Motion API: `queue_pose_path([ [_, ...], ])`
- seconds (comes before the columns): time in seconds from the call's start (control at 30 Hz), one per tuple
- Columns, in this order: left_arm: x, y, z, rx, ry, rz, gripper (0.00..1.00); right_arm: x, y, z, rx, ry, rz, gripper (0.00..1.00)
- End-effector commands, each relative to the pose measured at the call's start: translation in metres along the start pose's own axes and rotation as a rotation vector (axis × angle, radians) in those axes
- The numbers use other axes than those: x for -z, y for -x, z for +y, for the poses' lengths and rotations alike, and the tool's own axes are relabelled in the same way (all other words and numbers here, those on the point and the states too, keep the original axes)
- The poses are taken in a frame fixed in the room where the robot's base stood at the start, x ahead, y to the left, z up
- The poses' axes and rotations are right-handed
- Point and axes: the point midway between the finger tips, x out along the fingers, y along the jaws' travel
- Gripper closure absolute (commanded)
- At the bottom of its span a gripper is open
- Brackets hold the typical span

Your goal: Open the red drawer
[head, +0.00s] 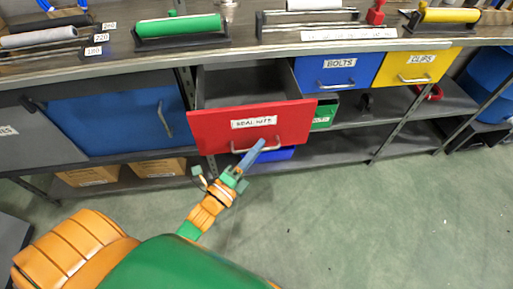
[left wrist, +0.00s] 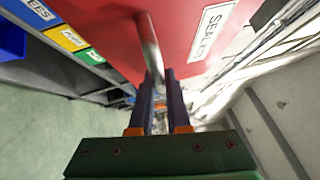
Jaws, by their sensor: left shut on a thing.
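The red drawer (head: 222,128) juts out from under the workbench, pulled open, and its grey inside shows empty in the head view. A white label is on its front. Its metal bar handle (head: 275,143) runs along the lower front. My left gripper (head: 257,148) is shut on the handle near its middle. In the left wrist view the red drawer front (left wrist: 185,22) fills the top, and the handle (left wrist: 150,45) passes between the two dark fingers of my left gripper (left wrist: 159,88). My right gripper is in neither view.
A blue drawer (head: 338,72) and a yellow drawer (head: 415,64) are closed to the right. A blue cabinet door (head: 115,122) is on the left. Rollers lie on the workbench (head: 245,50). Cardboard boxes (head: 90,175) sit on the low shelf. The green floor (head: 400,220) in front is clear.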

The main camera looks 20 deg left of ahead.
Motion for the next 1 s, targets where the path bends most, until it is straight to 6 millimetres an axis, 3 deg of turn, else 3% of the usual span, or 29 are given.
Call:
queue_pose_path([
  [0.03, 0.000, 0.000, 0.001, -0.001, 0.000, 0.000, 1.00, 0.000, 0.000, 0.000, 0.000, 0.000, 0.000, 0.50],
  [0.07, 0.000, 0.000, 0.001, -0.002, 0.000, 0.000, 0.82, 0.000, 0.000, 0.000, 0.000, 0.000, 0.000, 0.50],
  [0.17, 0.000, 0.000, 0.001, -0.001, 0.000, 0.000, 0.55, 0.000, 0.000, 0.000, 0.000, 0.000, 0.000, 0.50],
  [0.47, 0.000, 0.002, 0.001, -0.001, 0.000, 0.000, 0.55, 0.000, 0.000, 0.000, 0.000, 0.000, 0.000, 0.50],
  [0.8, 0.000, 0.064, 0.002, -0.005, 0.001, -0.001, 0.55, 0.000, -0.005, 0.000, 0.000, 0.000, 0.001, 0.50],
  [1.0, 0.000, 0.071, 0.000, 0.000, 0.000, 0.000, 0.55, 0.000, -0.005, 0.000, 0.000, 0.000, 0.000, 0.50],
])
